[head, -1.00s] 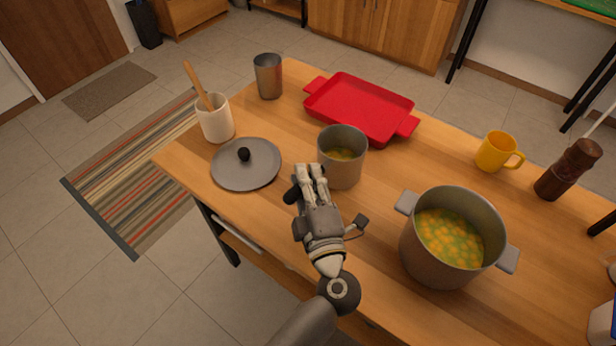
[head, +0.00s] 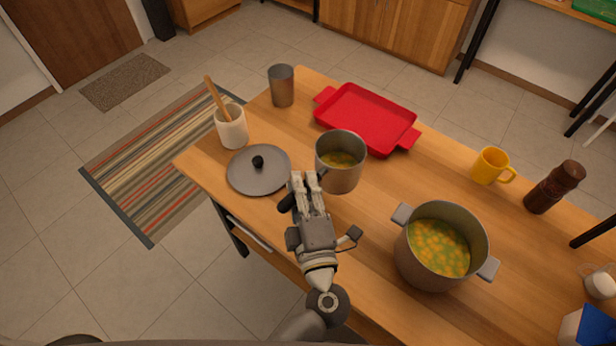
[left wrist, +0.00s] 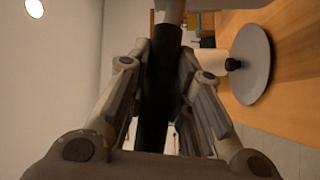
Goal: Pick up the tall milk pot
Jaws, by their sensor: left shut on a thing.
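The tall milk pot (head: 341,178) is a small grey metal pot with yellow-green soup inside, near the middle of the wooden table in the head view. My left gripper (head: 305,182) is at its near left side, shut on the pot's black handle. In the left wrist view the dark handle (left wrist: 160,85) runs between the two fingers, with a grey part of the pot (left wrist: 170,8) at the top edge. The pot looks upright. I cannot tell whether its base touches the table. My right gripper is not in view.
A grey lid (head: 258,182) lies left of the pot. A white utensil crock (head: 231,130), a metal cup (head: 281,87) and a red tray (head: 365,112) stand behind. A large soup pot (head: 430,268) is at the right, with a yellow mug (head: 489,166) and a brown mill (head: 550,190) beyond.

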